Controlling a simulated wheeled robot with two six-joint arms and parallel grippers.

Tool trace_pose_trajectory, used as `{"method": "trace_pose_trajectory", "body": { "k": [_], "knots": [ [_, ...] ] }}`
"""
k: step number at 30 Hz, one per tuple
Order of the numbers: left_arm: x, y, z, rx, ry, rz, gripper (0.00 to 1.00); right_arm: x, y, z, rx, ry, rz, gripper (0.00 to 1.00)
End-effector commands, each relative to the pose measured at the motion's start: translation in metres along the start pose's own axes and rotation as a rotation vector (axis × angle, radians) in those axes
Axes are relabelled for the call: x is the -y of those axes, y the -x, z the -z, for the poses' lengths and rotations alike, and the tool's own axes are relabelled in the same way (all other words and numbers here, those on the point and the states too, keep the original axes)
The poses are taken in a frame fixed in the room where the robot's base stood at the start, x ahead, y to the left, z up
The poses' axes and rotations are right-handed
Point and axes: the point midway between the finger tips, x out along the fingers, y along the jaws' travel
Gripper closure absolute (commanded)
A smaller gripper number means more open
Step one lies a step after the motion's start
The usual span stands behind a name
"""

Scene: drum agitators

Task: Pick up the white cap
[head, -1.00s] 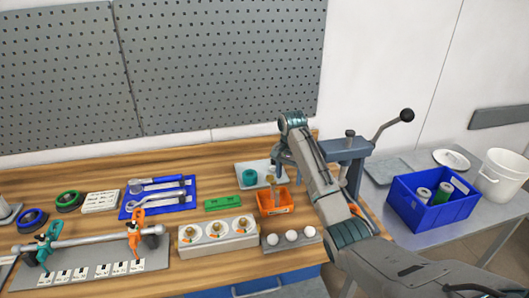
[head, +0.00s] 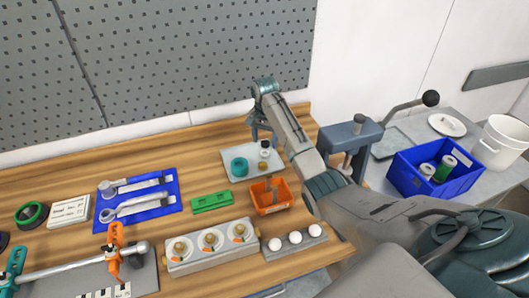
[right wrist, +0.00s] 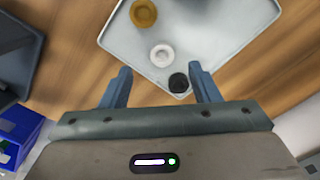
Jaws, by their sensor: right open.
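The white cap (head: 265,153) is a small round piece on a pale grey tray (head: 231,157) at the back of the wooden bench. It also shows in the right wrist view (right wrist: 162,55), between a brass piece (right wrist: 143,13) and a black cap (right wrist: 179,83). My right gripper (head: 261,138) is at the back of the tray. In the right wrist view its two fingers (right wrist: 160,72) are apart and empty, with the white cap just beyond the gap between the tips. The black cap lies close to the right-hand finger. My left gripper is not in view.
A teal ring (head: 239,167) shares the tray. An orange bin (head: 271,208) stands in front of it, and a lever press (head: 350,135) stands to the right. A green block (head: 212,201), a dial block (head: 211,250) and a holder with white balls (head: 295,240) are nearer.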

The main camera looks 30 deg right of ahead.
Motion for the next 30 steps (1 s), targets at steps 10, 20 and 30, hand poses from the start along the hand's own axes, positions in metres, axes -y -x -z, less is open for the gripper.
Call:
{"method": "trace_pose_trajectory", "body": {
  "k": [10,20,30],
  "knots": [
    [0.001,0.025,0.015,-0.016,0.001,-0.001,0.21,0.001,-0.038,0.003,0.003,-0.001,-0.003,0.44],
    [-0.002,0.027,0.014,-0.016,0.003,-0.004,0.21,0.001,-0.057,0.003,0.0,0.0,0.0,0.44],
    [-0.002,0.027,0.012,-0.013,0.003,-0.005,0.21,0.001,-0.056,0.003,0.0,0.0,0.0,0.92]
  ]
}}
